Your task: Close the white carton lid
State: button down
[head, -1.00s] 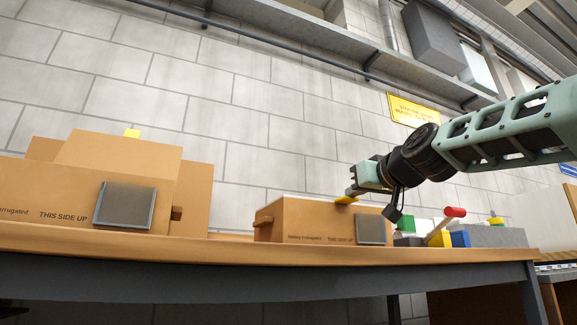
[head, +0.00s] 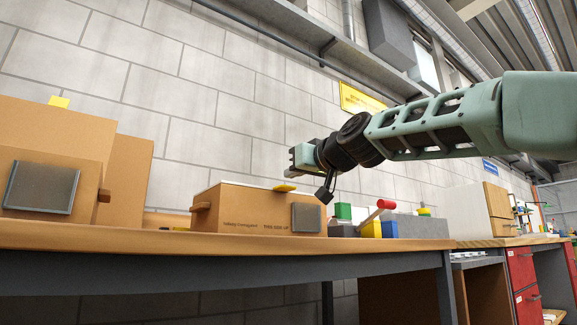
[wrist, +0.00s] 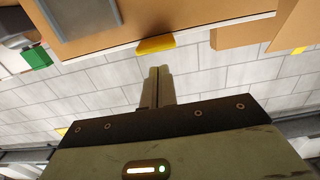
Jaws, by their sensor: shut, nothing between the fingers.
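The carton (head: 250,209) stands on the bench in the head view. Its white lid (head: 222,184) shows edge-on as a thin line lying flat along the carton's top. A yellow tab (head: 284,188) sits at the lid's front edge. The wrist view shows the lid's white edge (wrist: 108,51) and the tab (wrist: 155,44) beyond my fingertips. My gripper (head: 290,173) is shut and empty, just above the tab with a small gap. Its fingers (wrist: 158,80) are pressed together in the wrist view. The lid's top face is hidden from the low head camera.
A larger brown carton (head: 124,185) with raised panels stands to the left. A grey bin (head: 405,226) with coloured blocks and a red-headed hammer (head: 385,204) is close on the right. The bench edge (head: 250,241) runs in front.

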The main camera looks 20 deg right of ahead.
jog(key=f+b+v, duration=0.1)
jog(key=f+v, duration=0.1)
jog(key=v, duration=0.7)
jog(key=shift+s+b, duration=0.3)
jog(key=shift+b, duration=0.05)
jog(key=shift+d, duration=0.15)
